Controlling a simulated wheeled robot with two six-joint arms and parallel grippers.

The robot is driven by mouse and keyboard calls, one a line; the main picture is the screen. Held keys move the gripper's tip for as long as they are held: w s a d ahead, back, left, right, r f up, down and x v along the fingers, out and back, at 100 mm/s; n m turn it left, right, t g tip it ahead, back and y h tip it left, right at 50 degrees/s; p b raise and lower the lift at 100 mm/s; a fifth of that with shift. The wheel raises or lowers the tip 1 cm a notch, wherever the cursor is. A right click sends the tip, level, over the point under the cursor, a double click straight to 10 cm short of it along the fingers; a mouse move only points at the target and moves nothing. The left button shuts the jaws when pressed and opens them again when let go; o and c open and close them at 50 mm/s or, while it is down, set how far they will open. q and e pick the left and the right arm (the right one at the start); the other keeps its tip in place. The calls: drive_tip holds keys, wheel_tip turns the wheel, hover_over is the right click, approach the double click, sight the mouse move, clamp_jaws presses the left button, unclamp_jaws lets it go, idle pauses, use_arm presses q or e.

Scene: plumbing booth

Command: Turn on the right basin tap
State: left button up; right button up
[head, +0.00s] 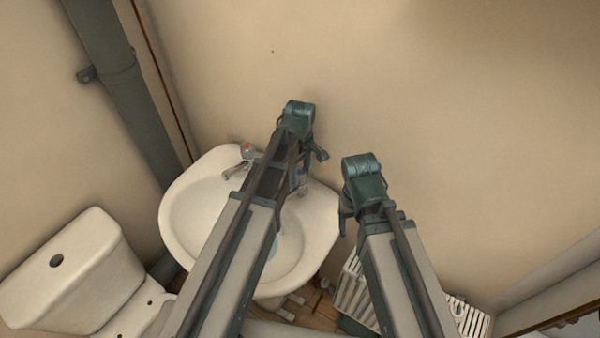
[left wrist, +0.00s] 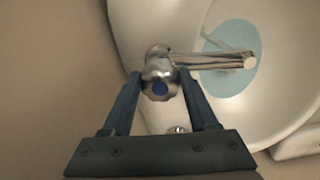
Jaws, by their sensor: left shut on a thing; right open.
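The white basin (head: 190,205) is on the wall. Its right tap (left wrist: 160,72) is chrome with a blue-marked handle, and its spout points over the bowl. In the left wrist view, the fingers of my left gripper (left wrist: 162,82) are on both sides of this handle and shut on it. In the head view my left gripper (head: 301,172) is over the basin's back right, and my arm hides much of that tap. The left tap (head: 246,152), with a red mark, stands apart from it. My right gripper (head: 344,218) is open and empty, right of the basin.
A white toilet cistern (head: 75,265) stands at the lower left. A grey pipe (head: 125,85) runs down the wall left of the basin. A white slatted radiator (head: 355,290) is low at the right. The wall above the basin is bare.

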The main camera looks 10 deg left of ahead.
sight(300, 172)
idle(0.4)
use_arm(q)
drive_tip(key=o, duration=1.4)
drive_tip(key=shift+r, duration=0.1)
wheel_tip(300, 172, up, 14)
drive_tip(key=p, duration=1.3)
drive_tip(key=shift+f+p, duration=0.2)
drive_tip(key=shift+p, duration=0.2)
